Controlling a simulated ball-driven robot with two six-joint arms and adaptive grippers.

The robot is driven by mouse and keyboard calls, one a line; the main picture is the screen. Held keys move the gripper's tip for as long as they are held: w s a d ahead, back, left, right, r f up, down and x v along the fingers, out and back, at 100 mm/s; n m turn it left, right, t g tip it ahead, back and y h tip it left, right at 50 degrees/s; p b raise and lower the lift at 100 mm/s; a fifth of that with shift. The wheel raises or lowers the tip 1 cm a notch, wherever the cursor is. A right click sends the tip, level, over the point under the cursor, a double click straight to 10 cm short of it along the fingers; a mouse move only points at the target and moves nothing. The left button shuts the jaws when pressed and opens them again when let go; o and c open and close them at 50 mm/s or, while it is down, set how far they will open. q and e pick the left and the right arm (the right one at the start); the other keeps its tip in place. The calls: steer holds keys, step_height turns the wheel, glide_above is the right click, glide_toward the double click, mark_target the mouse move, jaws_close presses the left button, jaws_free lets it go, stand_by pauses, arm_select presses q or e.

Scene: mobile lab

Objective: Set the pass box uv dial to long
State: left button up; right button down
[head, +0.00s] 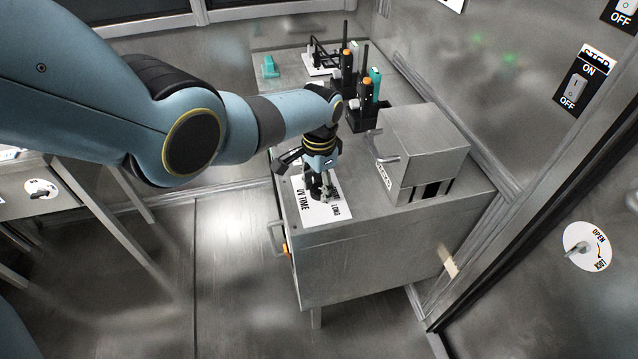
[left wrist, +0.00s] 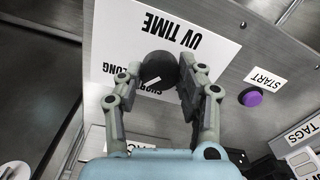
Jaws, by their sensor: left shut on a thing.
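The UV dial is a round black knob (left wrist: 158,70) with a short white mark, on a white plate (left wrist: 125,30) that reads UV TIME, upside down in the left wrist view. A LONG label shows to the left of the knob there, with a second label partly hidden by a finger. In the head view the plate (head: 312,212) lies on top of a steel cabinet. My left gripper (head: 321,193) is above it, pointing down. Its fingers (left wrist: 160,84) are shut on the knob from both sides. The knob is mostly hidden in the head view. My right gripper is not in view.
A purple START button (left wrist: 251,97) is right of the plate in the left wrist view. A steel box (head: 425,145) stands on the cabinet (head: 375,265). A black holder (head: 366,118) with upright tools stands behind the gripper. A wall switch (head: 577,86) is at right.

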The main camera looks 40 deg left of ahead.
mark_target(319, 188)
arm_select(q)
steer(key=m, duration=0.4)
stand_by(0.7)
steer(key=o, duration=1.2)
steer(key=shift+c, duration=0.2)
step_height(319, 188, up, 12)
